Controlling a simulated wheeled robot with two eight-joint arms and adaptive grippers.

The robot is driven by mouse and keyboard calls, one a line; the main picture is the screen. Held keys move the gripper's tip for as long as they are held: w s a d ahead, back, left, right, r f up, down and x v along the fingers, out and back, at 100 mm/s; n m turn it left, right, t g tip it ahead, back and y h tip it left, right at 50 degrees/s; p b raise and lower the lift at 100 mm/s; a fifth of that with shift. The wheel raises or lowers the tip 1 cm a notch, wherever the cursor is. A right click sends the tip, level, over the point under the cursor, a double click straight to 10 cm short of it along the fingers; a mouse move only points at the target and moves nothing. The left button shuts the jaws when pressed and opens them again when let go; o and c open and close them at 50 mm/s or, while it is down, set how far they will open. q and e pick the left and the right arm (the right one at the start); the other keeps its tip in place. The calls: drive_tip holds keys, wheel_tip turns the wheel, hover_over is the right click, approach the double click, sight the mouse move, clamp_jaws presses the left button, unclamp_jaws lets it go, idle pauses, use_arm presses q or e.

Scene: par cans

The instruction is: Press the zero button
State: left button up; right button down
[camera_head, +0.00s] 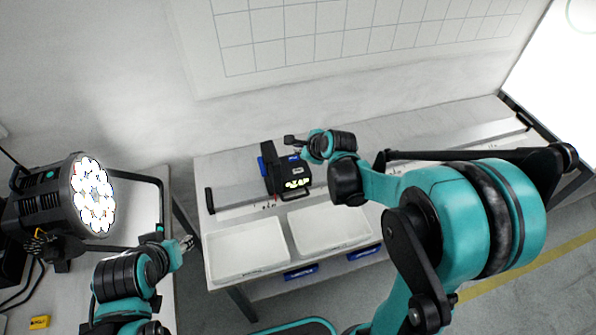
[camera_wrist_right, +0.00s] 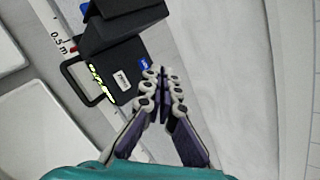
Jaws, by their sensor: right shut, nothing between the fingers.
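A black device (camera_head: 291,178) with a lit yellow-green display stands on the long bench behind the white trays. In the right wrist view the device (camera_wrist_right: 122,70) shows its display, a white label and a small blue patch (camera_wrist_right: 143,63). I cannot make out which part is the zero button. My right gripper (camera_head: 292,142) is above and behind the device in the head view. In the wrist view its fingertips (camera_wrist_right: 163,74) are together and empty, beside the device's edge near the blue patch; contact cannot be told. My left gripper (camera_head: 187,243) is far left, away from the device; its fingers are too small to read.
Two white trays (camera_head: 246,249) (camera_head: 329,229) sit at the bench front, with blue handles below. A par can light (camera_head: 62,198) with a lit face stands on the left table. A yellow box (camera_head: 39,322) lies near it. A marked rail runs along the bench.

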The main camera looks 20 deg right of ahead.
sight(299, 172)
wheel_tip(299, 172, down, 8)
drive_tip(key=b, duration=0.6)
idle(1.1)
drive_tip(key=shift+f+b, duration=0.35)
drive_tip(key=shift+f+b, duration=0.35)
idle(0.6)
drive_tip(key=shift+r, duration=0.15)
drive_tip(key=shift+r+p, duration=0.65)
drive_tip(key=shift+r, duration=0.05)
wheel_tip(299, 172, up, 5)
drive_tip(key=p, duration=0.4)
